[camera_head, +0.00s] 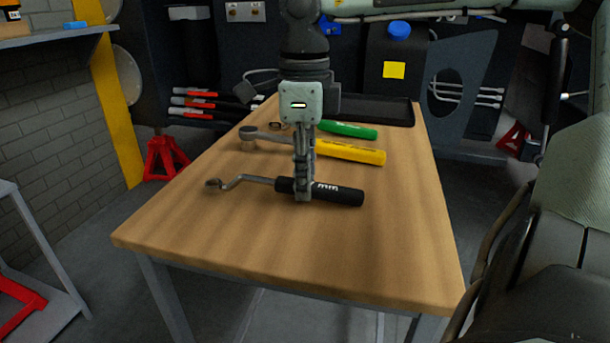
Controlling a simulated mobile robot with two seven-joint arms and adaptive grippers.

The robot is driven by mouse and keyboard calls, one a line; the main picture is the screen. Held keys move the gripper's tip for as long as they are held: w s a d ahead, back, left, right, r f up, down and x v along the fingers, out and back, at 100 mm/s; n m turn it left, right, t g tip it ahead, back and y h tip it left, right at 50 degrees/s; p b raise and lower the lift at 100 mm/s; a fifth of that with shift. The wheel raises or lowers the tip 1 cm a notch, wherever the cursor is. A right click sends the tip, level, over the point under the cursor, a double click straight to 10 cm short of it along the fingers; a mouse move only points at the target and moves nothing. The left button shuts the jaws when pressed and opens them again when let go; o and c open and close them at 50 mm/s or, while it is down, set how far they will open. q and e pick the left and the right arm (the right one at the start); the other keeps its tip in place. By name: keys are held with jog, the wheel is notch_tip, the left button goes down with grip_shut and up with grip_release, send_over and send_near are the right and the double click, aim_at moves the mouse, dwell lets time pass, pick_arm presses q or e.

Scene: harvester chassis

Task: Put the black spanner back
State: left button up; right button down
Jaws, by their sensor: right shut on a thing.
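The black spanner (338,194) has a black handle and a bent grey metal shaft that ends in a ring at the left. It lies across the wooden table (230,254), low at or just above the surface; I cannot tell whether it touches. My right gripper (302,191) points straight down and is shut on the black handle near its left part. The fingers hide a bit of the handle. My left gripper is not in view.
A yellow-handled spanner (350,152) and a green-handled one (347,130) lie behind the black one. A black tray (378,110) stands at the table's far end. The front of the table is clear. Red stands (165,160) are on the floor at left.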

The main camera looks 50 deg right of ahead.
jog(key=c, duration=1.2)
grip_release()
notch_tip(320, 180, up, 12)
jog(key=shift+r, duration=0.1)
